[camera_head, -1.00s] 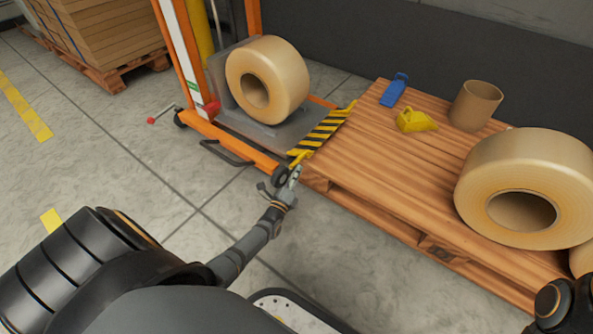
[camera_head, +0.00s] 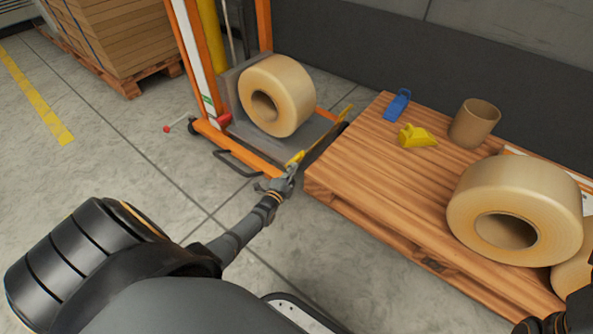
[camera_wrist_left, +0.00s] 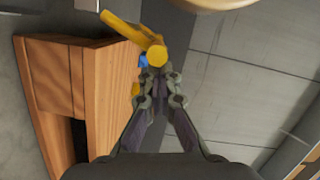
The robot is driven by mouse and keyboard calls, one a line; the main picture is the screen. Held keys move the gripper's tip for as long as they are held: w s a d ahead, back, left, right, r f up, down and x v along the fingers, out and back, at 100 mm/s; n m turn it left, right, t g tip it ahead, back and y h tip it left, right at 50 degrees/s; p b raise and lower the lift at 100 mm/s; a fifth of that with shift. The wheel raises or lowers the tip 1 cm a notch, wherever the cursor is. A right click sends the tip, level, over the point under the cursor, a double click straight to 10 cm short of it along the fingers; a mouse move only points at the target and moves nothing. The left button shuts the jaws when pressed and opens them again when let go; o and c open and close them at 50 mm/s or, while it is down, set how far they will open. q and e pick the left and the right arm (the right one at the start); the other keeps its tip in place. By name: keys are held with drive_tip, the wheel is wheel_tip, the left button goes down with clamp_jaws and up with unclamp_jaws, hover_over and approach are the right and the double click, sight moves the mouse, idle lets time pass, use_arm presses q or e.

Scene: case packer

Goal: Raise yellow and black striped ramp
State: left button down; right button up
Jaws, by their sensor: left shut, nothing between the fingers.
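The yellow and black striped ramp (camera_head: 323,138) is at the edge of the orange lifter, beside the wooden pallet. It stands tilted up, seen nearly edge-on, so its stripes hardly show. My left gripper (camera_head: 290,172) is shut and empty at the ramp's near yellow end, below it. In the left wrist view, the fingertips (camera_wrist_left: 160,78) are just under a yellow bar end of the ramp (camera_wrist_left: 135,35); I cannot tell whether they touch. Dark parts of my right arm show at the bottom right corner, and its fingers cannot be made out.
The lifter (camera_head: 240,145) carries a large tape roll (camera_head: 275,95). The pallet (camera_head: 375,165) holds a blue tool (camera_head: 398,104), a yellow tape dispenser (camera_head: 416,137), a cardboard core (camera_head: 474,123) and big rolls (camera_head: 515,205).

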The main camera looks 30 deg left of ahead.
use_arm(q)
drive_tip(key=shift+a+r+n+g+p, duration=0.15)
drive_tip(key=shift+a+r+n, duration=0.1)
drive_tip(key=shift+a+n, duration=0.25)
drive_tip(key=shift+a+r+n+g+p, duration=0.15)
drive_tip(key=shift+a+r+n, duration=0.05)
drive_tip(key=shift+a+n, duration=0.25)
drive_tip(key=shift+w+a+r, duration=0.1)
drive_tip(key=shift+w+a, duration=0.05)
drive_tip(key=shift+a, duration=0.55)
